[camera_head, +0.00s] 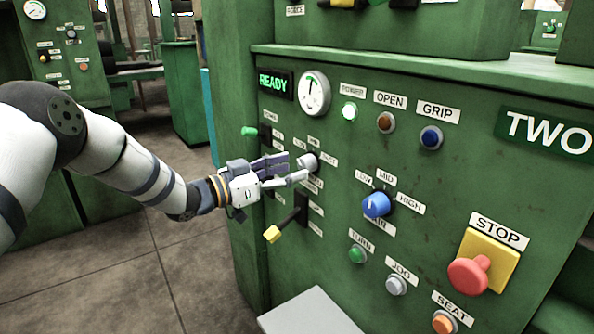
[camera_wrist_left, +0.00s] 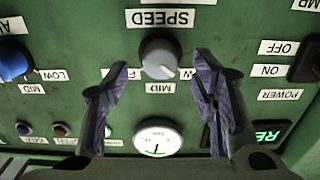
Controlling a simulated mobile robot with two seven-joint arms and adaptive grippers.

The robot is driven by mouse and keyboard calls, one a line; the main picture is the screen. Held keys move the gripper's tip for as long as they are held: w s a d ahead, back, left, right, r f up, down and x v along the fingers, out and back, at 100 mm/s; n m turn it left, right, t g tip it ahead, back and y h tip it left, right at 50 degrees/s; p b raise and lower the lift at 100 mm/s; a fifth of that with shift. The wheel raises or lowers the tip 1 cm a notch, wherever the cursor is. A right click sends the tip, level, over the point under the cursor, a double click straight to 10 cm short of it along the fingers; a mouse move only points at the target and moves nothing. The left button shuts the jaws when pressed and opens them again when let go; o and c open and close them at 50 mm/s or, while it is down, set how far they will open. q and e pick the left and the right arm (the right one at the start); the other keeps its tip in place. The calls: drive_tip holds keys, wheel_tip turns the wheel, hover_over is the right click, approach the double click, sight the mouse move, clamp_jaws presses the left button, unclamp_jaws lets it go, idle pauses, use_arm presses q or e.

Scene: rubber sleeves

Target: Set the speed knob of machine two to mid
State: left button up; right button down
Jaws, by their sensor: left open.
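The grey speed knob (camera_head: 308,162) is on the green panel of machine two (camera_head: 430,260), whose TWO sign (camera_head: 546,132) is at the upper right. In the left wrist view, which is upside down, the knob (camera_wrist_left: 160,56) sits below the SPEED label (camera_wrist_left: 160,18). Its pale pointer mark slants down and right, between MID (camera_wrist_left: 160,88) and the partly hidden label ending in W. My left gripper (camera_head: 290,168) is open, its fingers reaching toward the knob. In the wrist view its fingertips (camera_wrist_left: 155,72) are on either side of the knob, with visible gaps. My right gripper is not in view.
A yellow-tipped lever (camera_head: 272,234) sticks out below my left gripper. A green-tipped lever (camera_head: 249,131) is above left. The blue AIR knob (camera_head: 376,205) and red STOP button (camera_head: 468,275) are to the right. A pale ledge (camera_head: 310,314) juts out below.

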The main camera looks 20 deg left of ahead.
use_arm(q)
drive_tip(key=shift+x, duration=1.2)
drive_tip(key=c, duration=1.1)
drive_tip(key=shift+c, duration=0.2)
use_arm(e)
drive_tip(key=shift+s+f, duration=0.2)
use_arm(q)
drive_tip(key=shift+r, duration=0.1)
drive_tip(key=m, duration=0.4)
drive_tip(key=shift+m+p, duration=0.4)
drive_tip(key=m, duration=0.4)
drive_tip(key=shift+m+p, duration=0.35)
drive_tip(key=shift+m, duration=0.05)
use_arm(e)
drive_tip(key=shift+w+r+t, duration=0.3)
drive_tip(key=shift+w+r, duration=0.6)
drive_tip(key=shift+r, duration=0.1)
use_arm(q)
drive_tip(key=shift+a, duration=0.1)
drive_tip(key=o, duration=1.1)
